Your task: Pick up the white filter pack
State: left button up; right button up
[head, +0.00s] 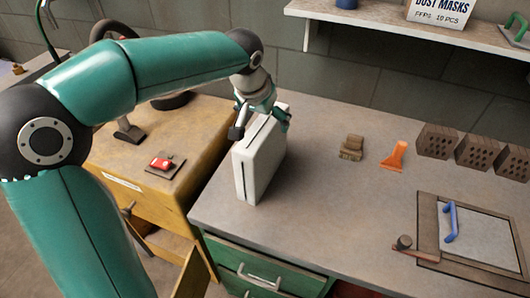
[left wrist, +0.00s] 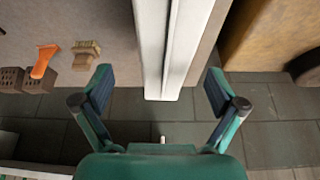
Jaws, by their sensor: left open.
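The white filter pack (head: 261,160) is a tall flat white box with a dark slot line. It stands upright at the left edge of the grey workbench in the head view. My left gripper (head: 262,124) is at its top, with one finger on each side of it. In the left wrist view the white filter pack (left wrist: 167,50) lies between the two open fingers of the left gripper (left wrist: 160,97), with a visible gap on both sides. My right gripper is in neither view.
A yellow cabinet (head: 120,165) with a red switch (head: 162,163) stands left. A shelf (head: 390,24) hangs above.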

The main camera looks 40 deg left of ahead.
pick_arm(q)
jog(key=x, duration=0.4)
jog(key=shift+s+a+f+p, duration=0.2)
jog(key=shift+a+f+p, duration=0.05)
jog(key=shift+a+p, duration=0.1)
jog(key=shift+w+f, duration=0.1)
jog(key=shift+f, duration=0.15)
jog(key=shift+f+b, duration=0.2)
jog(key=shift+b, duration=0.15)
jog(key=shift+c, duration=0.3)
jog(key=c, duration=1.6)
